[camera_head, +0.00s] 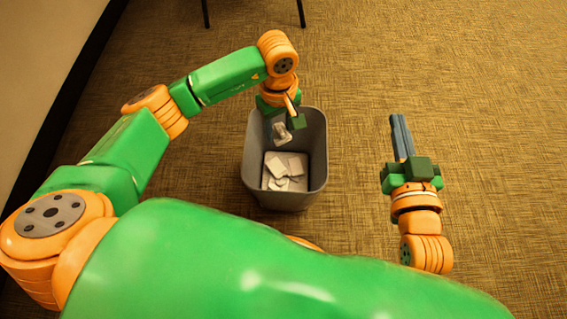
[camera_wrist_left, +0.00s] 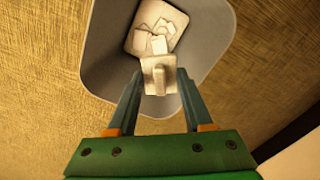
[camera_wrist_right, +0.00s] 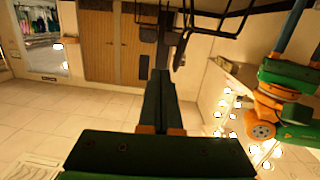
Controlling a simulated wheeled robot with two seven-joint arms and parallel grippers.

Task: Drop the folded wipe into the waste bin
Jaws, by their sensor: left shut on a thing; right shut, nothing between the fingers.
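The folded wipe (camera_head: 281,132) is a small pale piece with a raised fold. My left gripper (camera_head: 283,122) is shut on it, over the mouth of the grey waste bin (camera_head: 318,155). In the left wrist view the wipe (camera_wrist_left: 157,76) shows between the two fingertips (camera_wrist_left: 158,82), with the bin's inside wall (camera_wrist_left: 108,45) around and beyond it. The exact height of the wipe against the rim is hard to tell. My right gripper (camera_head: 399,120) is shut and empty, right of the bin; its closed fingers (camera_wrist_right: 161,78) also show in the right wrist view.
Several white scraps (camera_head: 284,170) lie at the bottom of the bin. Brown carpet (camera_head: 480,100) around the bin is clear. Dark thin legs (camera_head: 302,12) of some furniture stand at the far edge. The right wrist view shows wooden doors (camera_wrist_right: 101,45) across a pale tiled floor (camera_wrist_right: 80,110).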

